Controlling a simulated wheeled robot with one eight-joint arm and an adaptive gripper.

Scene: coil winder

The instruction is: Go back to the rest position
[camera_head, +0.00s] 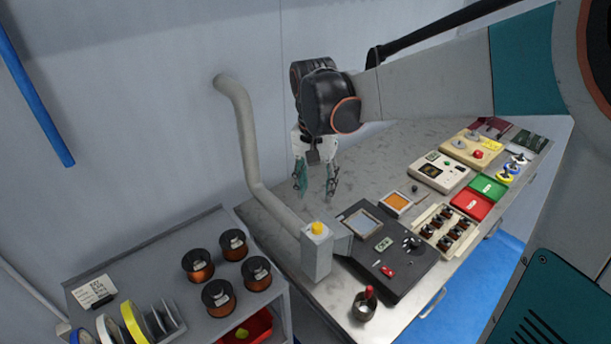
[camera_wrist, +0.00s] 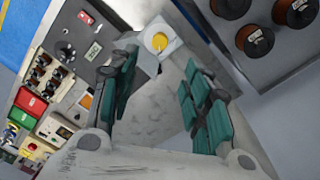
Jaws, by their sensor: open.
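My gripper (camera_head: 316,180) hangs over the back of the grey workbench (camera_head: 300,262), near the wall, in the head view. Its teal fingers are spread apart with nothing between them. In the wrist view my gripper (camera_wrist: 160,100) is also open and empty, with bare bench surface behind the fingers. A grey post with a yellow button (camera_head: 318,228) stands at the bench's left end, apart from the fingers; the yellow button (camera_wrist: 159,41) shows in the wrist view beyond the fingertips.
A black winder plate (camera_head: 415,265) lies right of the post. Several copper spools (camera_head: 219,295) stand on the left shelf. A grey pipe (camera_head: 245,135) runs down the wall.

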